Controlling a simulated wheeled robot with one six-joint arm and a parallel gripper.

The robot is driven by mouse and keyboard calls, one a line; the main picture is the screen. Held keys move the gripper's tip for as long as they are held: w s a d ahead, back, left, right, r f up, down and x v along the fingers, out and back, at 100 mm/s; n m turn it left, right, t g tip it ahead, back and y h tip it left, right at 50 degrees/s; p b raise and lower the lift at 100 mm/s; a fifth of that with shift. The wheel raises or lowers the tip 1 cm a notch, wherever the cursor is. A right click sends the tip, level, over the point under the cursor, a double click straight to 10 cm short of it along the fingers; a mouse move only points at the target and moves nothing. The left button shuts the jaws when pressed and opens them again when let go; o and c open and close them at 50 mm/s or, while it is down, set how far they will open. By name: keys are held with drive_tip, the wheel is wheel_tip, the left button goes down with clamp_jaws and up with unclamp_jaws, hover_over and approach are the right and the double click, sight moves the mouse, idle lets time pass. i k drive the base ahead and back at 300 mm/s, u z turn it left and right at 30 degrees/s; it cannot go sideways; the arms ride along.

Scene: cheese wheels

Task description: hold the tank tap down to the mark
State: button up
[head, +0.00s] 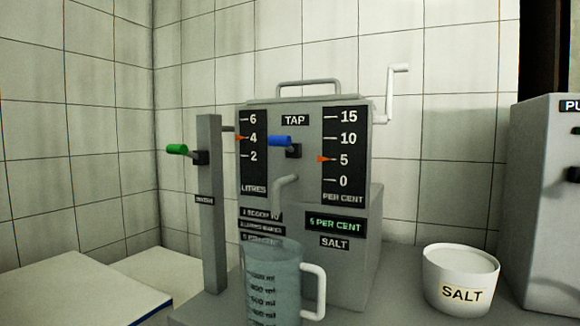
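The grey tank (300,185) stands in the middle of the head view. Its blue tap lever (280,141) sticks out to the left under the TAP label (295,120). The litres scale (253,170) has its orange pointer at 4. The per cent scale (343,180) has its pointer at 5, and a green display (335,224) reads 5 PER CENT. A grey spout (285,183) bends down above a clear measuring jug (273,285) with volume marks and a white handle. I cannot tell how much liquid the jug holds. My gripper is not in view.
A post with a green-handled lever (177,149) stands left of the tank. A white SALT bowl (460,280) is at the right, beside a grey cabinet (548,220) with a cut-off label. A white crank (391,95) is on the tank's right side. A pale slab (75,290) lies front left.

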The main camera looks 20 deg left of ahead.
sight(284, 144)
drive_tip(key=z, duration=0.05)
drive_tip(key=k, duration=0.65)
drive_tip(key=u, duration=0.8)
drive_tip(key=i, duration=1)
drive_tip(key=z, duration=0.15)
